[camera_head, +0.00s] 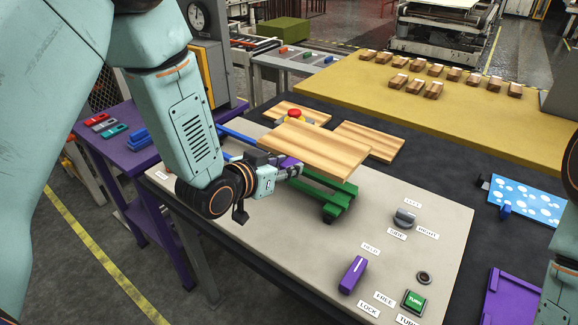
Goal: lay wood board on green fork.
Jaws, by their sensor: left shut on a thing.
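A wood board (315,148) is held level by my left gripper (290,166), which is shut on its near left edge. The board is above the beige panel and partly over the green fork (338,204). The green fork's near ends show below the board's right part; the rest is hidden by the board and my gripper. I cannot tell whether the board touches the fork. Part of my right arm shows at the right edge, but its gripper is out of view.
Two more wood boards, one at the back (281,108) and one to the right (384,143), lie on the dark surface. A blue fork (236,135) is left of the held board. A grey knob (404,217), purple switch (352,274) and green button (413,301) stand on the beige panel (300,240).

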